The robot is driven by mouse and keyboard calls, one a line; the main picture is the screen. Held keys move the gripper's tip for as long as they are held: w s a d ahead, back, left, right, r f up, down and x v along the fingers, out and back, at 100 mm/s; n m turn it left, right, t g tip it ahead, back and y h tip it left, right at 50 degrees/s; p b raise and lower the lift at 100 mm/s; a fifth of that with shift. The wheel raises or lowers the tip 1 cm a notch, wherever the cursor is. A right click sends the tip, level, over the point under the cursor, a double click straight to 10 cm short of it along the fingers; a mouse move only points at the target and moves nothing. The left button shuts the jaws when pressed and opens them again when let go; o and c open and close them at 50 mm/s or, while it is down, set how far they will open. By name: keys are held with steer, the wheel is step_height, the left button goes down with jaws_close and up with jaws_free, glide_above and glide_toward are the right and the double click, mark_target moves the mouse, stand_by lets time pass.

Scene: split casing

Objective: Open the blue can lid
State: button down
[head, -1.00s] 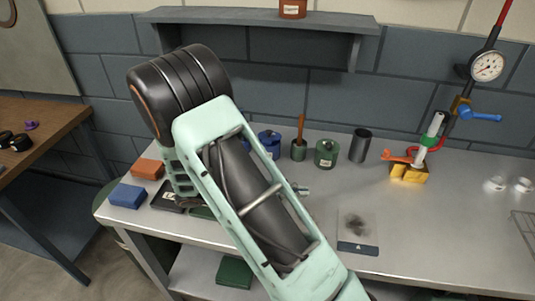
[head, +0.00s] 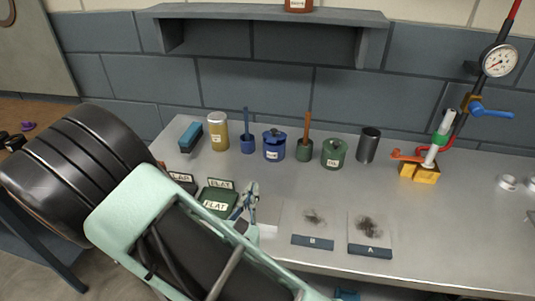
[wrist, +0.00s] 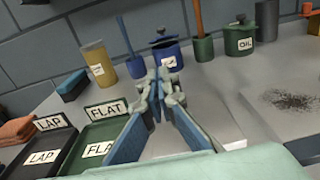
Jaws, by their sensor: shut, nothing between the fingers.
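The blue can (head: 274,152) stands upright on the grey workbench, with its blue lid (head: 274,134) on top. A white label shows on its front. It also shows in the wrist view (wrist: 168,60), just beyond my fingertips, with the lid (wrist: 163,41) and its dark knob in sight. My gripper (head: 252,190) is shut and empty, in front of the can and a little to its left in the head view, apart from it. In the wrist view my gripper (wrist: 160,92) points towards the can and hides part of its lower body.
A blue pot with a brush (head: 248,144) and a yellow can (head: 218,132) stand left of the blue can. A green pot with an orange handle (head: 305,150) and a green oil can (head: 334,153) stand right. Trays labelled FLAT (head: 217,197) and LAP lie near my gripper.

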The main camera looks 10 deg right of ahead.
steer(key=b+x, duration=0.3)
steer(key=shift+w+d+f, duration=0.2)
steer(key=shift+f, duration=0.05)
steer(key=b+x, duration=0.2)
steer(key=b, duration=0.1)
steer(key=shift+w, duration=0.25)
glide_toward(274, 133)
steer(key=w+f, duration=0.2)
steer(key=w, duration=0.1)
steer(key=w+f, duration=0.1)
steer(key=shift+w+d+b, duration=0.25)
steer(key=shift+b, duration=0.1)
steer(key=shift+r, duration=0.15)
